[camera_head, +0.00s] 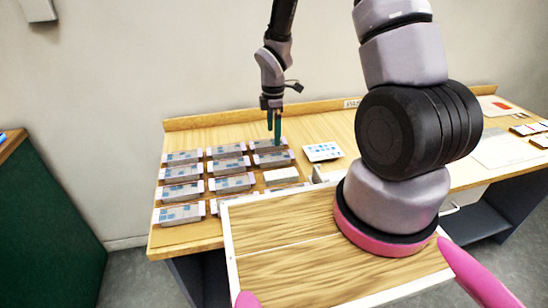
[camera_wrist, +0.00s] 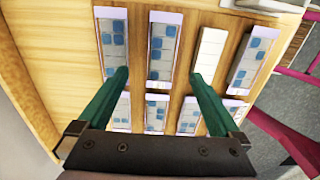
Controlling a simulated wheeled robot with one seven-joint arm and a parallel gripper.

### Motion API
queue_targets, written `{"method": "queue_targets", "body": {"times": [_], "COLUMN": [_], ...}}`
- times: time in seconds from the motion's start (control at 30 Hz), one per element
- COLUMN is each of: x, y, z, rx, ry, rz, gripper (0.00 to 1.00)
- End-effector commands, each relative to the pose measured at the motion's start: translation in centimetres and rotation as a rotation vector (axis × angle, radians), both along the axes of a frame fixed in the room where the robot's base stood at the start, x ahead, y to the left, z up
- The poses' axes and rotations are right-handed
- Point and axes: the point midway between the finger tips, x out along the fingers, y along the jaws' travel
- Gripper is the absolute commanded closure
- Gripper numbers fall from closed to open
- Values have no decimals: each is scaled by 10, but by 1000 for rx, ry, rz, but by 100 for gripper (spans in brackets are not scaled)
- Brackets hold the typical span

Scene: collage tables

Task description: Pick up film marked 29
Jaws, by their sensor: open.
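Several flat boxes with pale ends and blue-square tops lie in rows on the wooden table, seen in the head view, one of them at the near left (camera_head: 180,214). No number 29 is legible on any, so I cannot tell which is the film marked 29. My gripper (camera_head: 273,126) is open and empty, its green fingers pointing down above the back-right box (camera_head: 272,158). In the wrist view my gripper (camera_wrist: 159,75) spans a box with blue squares (camera_wrist: 163,45); other boxes, such as the left one (camera_wrist: 113,45), lie beside it.
A plain white box (camera_head: 281,175) lies among the rows, and a white card with blue dots (camera_head: 323,151) lies to the right. The table (camera_head: 210,133) has a raised back edge. A wood-topped tray with a white rim (camera_head: 280,220) is in the foreground. A green cabinet (camera_head: 45,230) stands left.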

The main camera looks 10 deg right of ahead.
Motion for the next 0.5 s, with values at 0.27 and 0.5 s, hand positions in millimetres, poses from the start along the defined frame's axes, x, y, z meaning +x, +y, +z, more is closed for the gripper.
{"method": "queue_targets", "body": {"times": [0.27,0.5], "x": [-1,-5], "y": [0,-1], "z": [-28,-62], "rx": [-1,-1], "ry": [1,3], "rz": [-1,-3], "gripper": [0,0]}}
